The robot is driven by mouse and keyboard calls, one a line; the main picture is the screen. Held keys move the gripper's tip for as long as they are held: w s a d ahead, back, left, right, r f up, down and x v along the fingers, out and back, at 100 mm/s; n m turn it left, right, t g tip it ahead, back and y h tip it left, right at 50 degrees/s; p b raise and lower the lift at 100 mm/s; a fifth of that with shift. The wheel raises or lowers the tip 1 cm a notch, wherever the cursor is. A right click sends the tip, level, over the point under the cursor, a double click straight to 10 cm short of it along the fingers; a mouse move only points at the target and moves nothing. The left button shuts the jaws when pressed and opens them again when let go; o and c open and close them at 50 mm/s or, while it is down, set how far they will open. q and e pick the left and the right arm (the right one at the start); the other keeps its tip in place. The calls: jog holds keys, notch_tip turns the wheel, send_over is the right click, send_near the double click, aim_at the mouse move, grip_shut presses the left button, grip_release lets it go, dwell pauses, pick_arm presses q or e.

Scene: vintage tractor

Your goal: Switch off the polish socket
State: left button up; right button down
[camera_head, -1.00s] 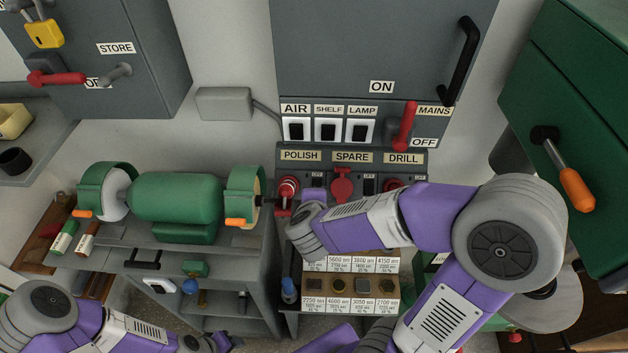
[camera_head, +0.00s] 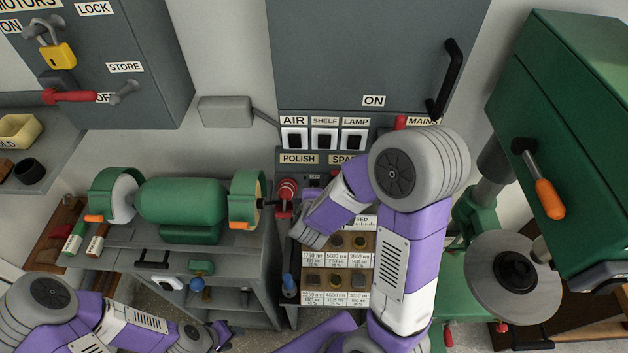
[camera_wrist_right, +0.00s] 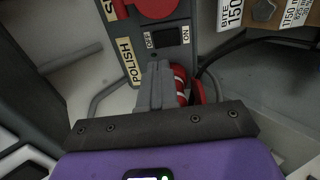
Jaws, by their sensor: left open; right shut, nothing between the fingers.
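The polish socket (camera_head: 286,194) has a red ribbed plug in it, below the POLISH label (camera_head: 299,158). The plug (camera_wrist_right: 181,84) also shows in the right wrist view, beside my fingers. The black rocker switch (camera_wrist_right: 165,38) sits between OFF and ON markings; I cannot tell which side is pressed. My right gripper (camera_wrist_right: 158,68) is shut and empty, its tips just short of the switch in the picture; contact cannot be told. My left gripper (camera_head: 224,333) is open and empty at the lower left, far from the socket.
White AIR, SHELF and LAMP switches (camera_head: 324,139) sit above the sockets. A green bench grinder (camera_head: 180,201) stands left of them. A rack of labelled bits (camera_head: 336,262) is below my right wrist. A green drill press (camera_head: 570,130) stands at right. A cable (camera_wrist_right: 215,65) curves beside the plug.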

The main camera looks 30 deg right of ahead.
jog(key=b+x, duration=0.2)
jog(key=x, duration=0.7)
pick_arm(q)
notch_tip(320, 180, down, 2)
jog(key=shift+f, duration=0.1)
